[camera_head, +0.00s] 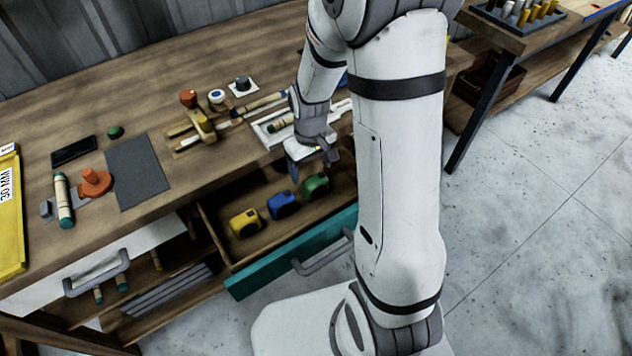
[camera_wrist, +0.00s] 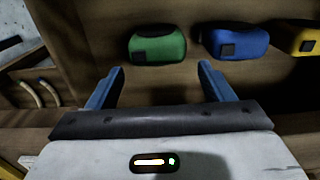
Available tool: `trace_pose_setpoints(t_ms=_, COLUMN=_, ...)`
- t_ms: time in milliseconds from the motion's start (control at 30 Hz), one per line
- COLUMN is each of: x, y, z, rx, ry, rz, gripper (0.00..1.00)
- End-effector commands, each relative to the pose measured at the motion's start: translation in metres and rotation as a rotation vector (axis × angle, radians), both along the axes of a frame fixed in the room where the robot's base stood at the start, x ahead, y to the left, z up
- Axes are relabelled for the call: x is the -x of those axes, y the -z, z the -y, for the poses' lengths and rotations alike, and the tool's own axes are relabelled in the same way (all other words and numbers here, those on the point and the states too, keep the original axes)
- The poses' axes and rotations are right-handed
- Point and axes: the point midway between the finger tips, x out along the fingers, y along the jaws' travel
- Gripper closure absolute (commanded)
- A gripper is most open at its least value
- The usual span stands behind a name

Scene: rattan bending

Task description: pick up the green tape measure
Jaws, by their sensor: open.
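The green tape measure (camera_head: 314,185) lies in the open drawer, at the right end of a row of three tape measures. In the wrist view the green tape measure (camera_wrist: 157,46) is ahead of my gripper (camera_wrist: 161,75), roughly in line with the gap between its two blue fingers. The fingers are apart with nothing between them, and they do not touch the tape measure. In the head view my gripper (camera_head: 308,166) hangs over the right part of the drawer, partly hidden by its own wrist.
The blue tape measure (camera_head: 282,205) and yellow tape measure (camera_head: 244,223) lie beside the green one. The open drawer (camera_head: 292,253) has a teal front and low walls. The workbench top (camera_head: 220,70) above holds a white tray (camera_head: 266,136) and several tools.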

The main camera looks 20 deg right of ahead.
Motion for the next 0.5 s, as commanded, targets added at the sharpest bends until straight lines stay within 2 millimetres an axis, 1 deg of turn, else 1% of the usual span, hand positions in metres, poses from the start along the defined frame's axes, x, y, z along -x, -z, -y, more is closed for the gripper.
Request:
trace_pose_setpoints(t_ms=33, x=0.001, y=0.007, z=0.0, rx=0.0, ry=0.0, rz=-0.003, gripper=0.25)
trace_pose_setpoints(t_ms=167, x=0.003, y=0.021, z=0.002, rx=0.0, ry=0.0, rz=-0.004, gripper=0.25)
trace_pose_setpoints(t_ms=333, x=0.006, y=0.047, z=0.005, rx=0.0, ry=-0.001, rz=-0.004, gripper=0.25)
trace_pose_setpoints(t_ms=400, x=0.006, y=0.054, z=0.005, rx=0.0, ry=-0.001, rz=-0.003, gripper=0.25)
trace_pose_setpoints(t_ms=500, x=0.005, y=0.06, z=0.004, rx=0.0, ry=-0.001, rz=-0.001, gripper=0.25)
